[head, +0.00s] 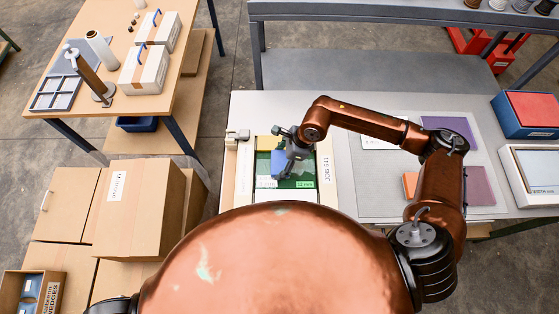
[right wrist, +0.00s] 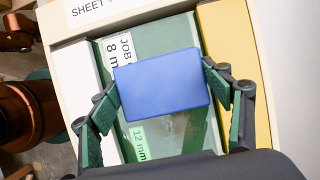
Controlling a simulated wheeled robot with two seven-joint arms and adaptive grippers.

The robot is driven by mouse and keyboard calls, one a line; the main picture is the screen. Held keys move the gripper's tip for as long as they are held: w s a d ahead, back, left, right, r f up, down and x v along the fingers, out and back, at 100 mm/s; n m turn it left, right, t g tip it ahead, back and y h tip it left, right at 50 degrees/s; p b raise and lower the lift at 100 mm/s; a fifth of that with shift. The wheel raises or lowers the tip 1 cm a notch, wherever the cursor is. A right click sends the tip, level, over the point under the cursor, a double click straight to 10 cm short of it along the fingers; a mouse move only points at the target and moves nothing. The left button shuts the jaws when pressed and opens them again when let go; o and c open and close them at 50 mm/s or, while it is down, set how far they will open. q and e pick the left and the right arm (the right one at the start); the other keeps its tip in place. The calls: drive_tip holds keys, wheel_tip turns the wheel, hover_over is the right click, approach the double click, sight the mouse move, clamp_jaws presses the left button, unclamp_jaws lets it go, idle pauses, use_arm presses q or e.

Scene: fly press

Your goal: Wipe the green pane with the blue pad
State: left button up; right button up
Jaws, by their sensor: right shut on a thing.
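The green pane (head: 302,167) lies in a pale frame on the bench in front of me, and its glassy surface fills the middle of the right wrist view (right wrist: 160,38). My right gripper (head: 285,160) is over the pane, its fingers closed on the two ends of the blue pad (head: 277,165). In the right wrist view the pad (right wrist: 160,88) sits flat between the fingers and hides the middle of the pane. I cannot tell whether the pad touches the pane. My left gripper is not in view.
A yellow strip (right wrist: 228,48) and a white strip (right wrist: 82,72) flank the pane. Purple and orange sheets lie on a grey mat (head: 365,188) to the right. A blue bin (head: 525,121) and a white-framed panel (head: 535,172) stand farther right. Cardboard boxes (head: 135,200) are left.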

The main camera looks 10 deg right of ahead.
drive_tip(key=shift+f+b, duration=0.8)
drive_tip(key=shift+f, duration=0.15)
drive_tip(key=shift+d, duration=0.1)
idle(0.4)
